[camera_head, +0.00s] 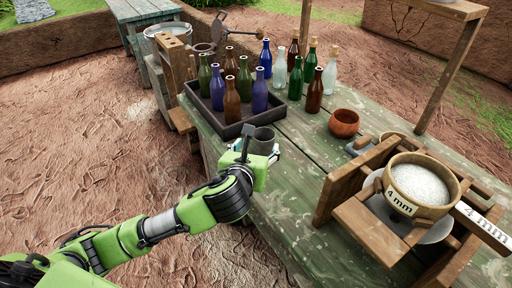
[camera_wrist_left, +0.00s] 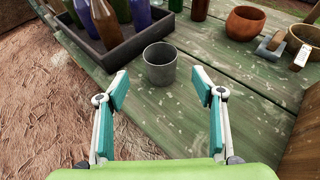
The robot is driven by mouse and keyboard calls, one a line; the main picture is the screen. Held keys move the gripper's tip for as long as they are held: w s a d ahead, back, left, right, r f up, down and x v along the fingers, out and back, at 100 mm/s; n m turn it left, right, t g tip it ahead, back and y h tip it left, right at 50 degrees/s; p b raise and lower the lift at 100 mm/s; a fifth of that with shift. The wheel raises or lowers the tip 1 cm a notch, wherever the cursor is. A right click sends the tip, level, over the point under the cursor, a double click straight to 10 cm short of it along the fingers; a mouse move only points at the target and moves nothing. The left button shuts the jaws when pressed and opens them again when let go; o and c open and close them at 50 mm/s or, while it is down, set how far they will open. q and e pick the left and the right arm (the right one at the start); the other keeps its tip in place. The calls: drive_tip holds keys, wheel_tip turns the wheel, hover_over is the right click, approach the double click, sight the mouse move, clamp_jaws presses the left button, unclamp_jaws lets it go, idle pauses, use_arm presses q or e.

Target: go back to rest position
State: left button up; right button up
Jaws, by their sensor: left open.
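My left gripper (camera_wrist_left: 165,95) is open and empty in the left wrist view, its two teal fingers spread apart above the near edge of the green wooden table (camera_wrist_left: 255,85). A grey cup (camera_wrist_left: 160,63) stands upright on the table just beyond the fingertips, apart from them. In the head view my left arm reaches in from the lower left, and its gripper (camera_head: 262,160) sits in front of the grey cup (camera_head: 261,139), hiding its lower part. My right gripper does not show in either view.
A dark tray (camera_head: 232,130) of several bottles stands behind the cup, with more bottles beyond. A brown bowl (camera_head: 344,123) stands to the right. A wooden frame (camera_head: 360,225) with a sieve labelled 4 mm (camera_head: 420,184) takes up the table's right side. Bare ground lies left of the table.

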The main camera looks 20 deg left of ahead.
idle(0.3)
use_arm(q)
drive_tip(key=s+f+n, duration=0.1)
drive_tip(key=n, duration=0.1)
drive_tip(key=s+f+n+g, duration=0.1)
drive_tip(key=f+n, duration=0.1)
drive_tip(key=s+d+f+n, duration=0.1)
drive_tip(key=s+f, duration=0.1)
drive_tip(key=shift+s+n+g, duration=0.1)
drive_tip(key=shift+n+g, duration=0.3)
drive_tip(key=s+a+f+n+g+h, duration=0.1)
drive_tip(key=s+f+n+g, duration=0.3)
drive_tip(key=s+n, duration=0.5)
drive_tip(key=s+a+f+n+g, duration=0.1)
drive_tip(key=s+f+n, duration=0.5)
drive_tip(key=s+n, duration=0.25)
drive_tip(key=s+a+f+n+g+h, duration=0.1)
drive_tip(key=s+f+n+g, duration=0.3)
drive_tip(key=s+n, duration=0.5)
drive_tip(key=s+f+x, duration=0.1)
drive_tip(key=s+x, duration=0.2)
drive_tip(key=x, duration=0.9)
drive_tip(key=s+a+x, duration=0.1)
drive_tip(key=s+x, duration=0.2)
drive_tip(key=x, duration=1)
drive_tip(key=s+a+f+g+p, duration=0.1)
drive_tip(key=s+a+f, duration=0.2)
drive_tip(key=s+f, duration=1.4)
drive_tip(key=shift+s+g, duration=0.3)
drive_tip(key=shift+s, duration=0.25)
